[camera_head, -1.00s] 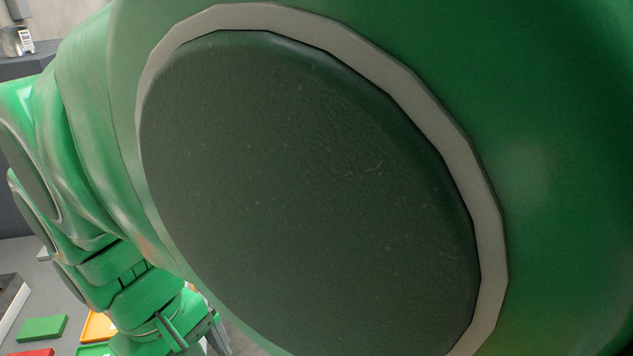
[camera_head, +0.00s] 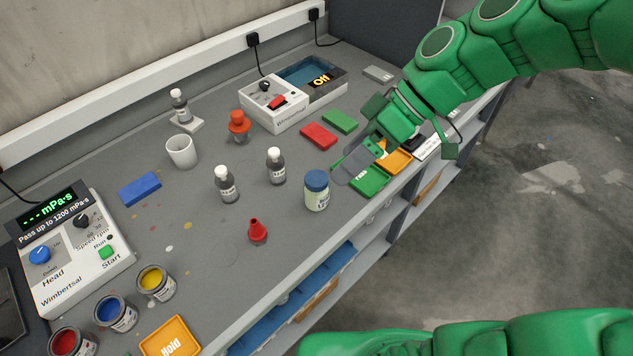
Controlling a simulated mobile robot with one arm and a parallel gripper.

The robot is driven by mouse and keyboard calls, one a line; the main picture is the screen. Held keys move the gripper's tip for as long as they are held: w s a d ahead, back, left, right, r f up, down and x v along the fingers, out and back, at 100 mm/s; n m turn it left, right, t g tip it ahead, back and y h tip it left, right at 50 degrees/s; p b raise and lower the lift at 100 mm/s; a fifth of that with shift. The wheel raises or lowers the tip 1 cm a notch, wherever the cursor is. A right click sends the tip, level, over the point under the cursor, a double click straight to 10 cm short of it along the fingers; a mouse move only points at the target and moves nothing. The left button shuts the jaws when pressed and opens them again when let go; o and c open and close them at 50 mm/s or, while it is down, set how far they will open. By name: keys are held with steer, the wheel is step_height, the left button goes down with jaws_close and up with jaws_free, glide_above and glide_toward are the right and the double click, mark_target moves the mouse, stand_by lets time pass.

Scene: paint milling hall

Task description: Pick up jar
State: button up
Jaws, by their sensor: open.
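A jar (camera_head: 316,192) with a pale body and a blue lid stands upright on the grey bench, near its front edge. My gripper (camera_head: 362,160) is open, above and to the right of the jar in the picture, over the colored cards. It looks apart from the jar, with nothing seen between its fingers. Parts of the gripper hide some of the green card (camera_head: 369,181) and the orange card (camera_head: 398,160).
Two dark bottles (camera_head: 227,185) (camera_head: 276,167) and a red cone-shaped cap (camera_head: 257,232) stand left of the jar. A white cup (camera_head: 181,152), paint cans (camera_head: 156,283), a white machine (camera_head: 75,255) and an orange Hold tray (camera_head: 170,340) are farther left.

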steer(key=w+d+n+t+y, duration=0.1)
steer(key=w+n+t+y, duration=0.1)
steer(key=w+n+y, duration=0.6)
steer(key=m+h, duration=0.2)
steer(key=m, duration=0.1)
glide_toward(316, 184)
step_height(316, 184, down, 3)
steer(key=w+a, duration=0.2)
steer(key=shift+w+a+f+h, duration=0.1)
steer(key=shift+w+a+h, duration=0.05)
steer(key=shift+a+h, duration=0.15)
steer(key=shift+s+x, duration=0.1)
steer(key=shift+x, duration=1.75)
steer(key=shift+s+x, duration=0.15)
steer(key=shift+x, duration=1.65)
steer(key=c, duration=1.7)
